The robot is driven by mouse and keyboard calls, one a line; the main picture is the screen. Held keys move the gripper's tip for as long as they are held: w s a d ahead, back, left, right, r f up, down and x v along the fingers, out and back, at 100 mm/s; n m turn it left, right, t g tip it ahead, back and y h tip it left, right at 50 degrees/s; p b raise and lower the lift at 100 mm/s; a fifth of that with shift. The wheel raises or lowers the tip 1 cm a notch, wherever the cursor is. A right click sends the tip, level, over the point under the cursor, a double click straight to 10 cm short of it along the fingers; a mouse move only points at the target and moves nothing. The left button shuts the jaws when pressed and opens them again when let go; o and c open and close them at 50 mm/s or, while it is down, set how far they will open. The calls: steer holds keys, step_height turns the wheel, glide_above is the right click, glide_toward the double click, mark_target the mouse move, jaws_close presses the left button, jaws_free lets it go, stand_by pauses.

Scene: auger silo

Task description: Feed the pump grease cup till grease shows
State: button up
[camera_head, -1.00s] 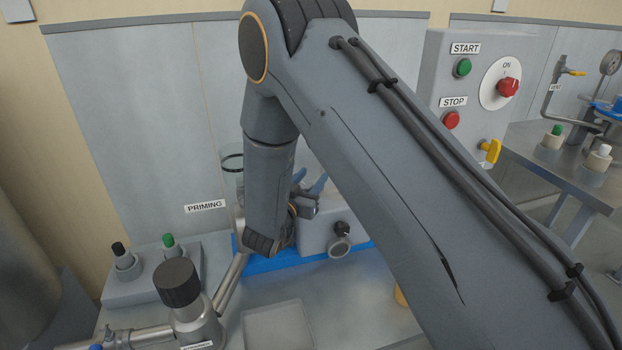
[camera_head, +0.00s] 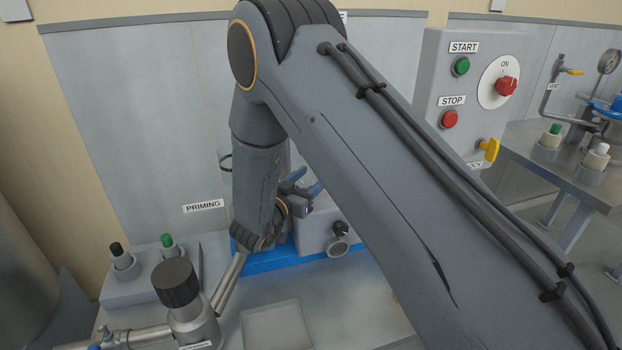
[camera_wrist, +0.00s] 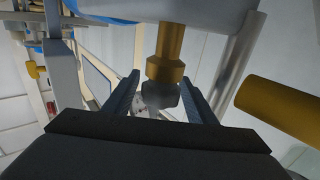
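In the wrist view, a brass fitting (camera_wrist: 165,55) hangs from a grey body and ends in a dark grey rounded knob (camera_wrist: 160,95); this looks like the grease cup. My gripper (camera_wrist: 160,88) has its two blue fingers on either side of the knob, with narrow gaps, so it looks open around it. In the head view, the blue fingers of my gripper (camera_head: 306,181) show apart beside my arm, above the grey pump housing (camera_head: 318,228) on its blue base. My arm hides the cup there. I see no grease.
A second brass cylinder (camera_wrist: 285,105) lies close on the right in the wrist view. The control panel (camera_head: 468,65) with START and STOP buttons stands right of my arm. A black-capped fitting (camera_head: 176,283) and a shallow tray (camera_head: 277,327) are in front of the pump.

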mark_target(300, 188)
steer(key=b+v, duration=0.1)
steer(key=v, duration=0.7)
stand_by(0.5)
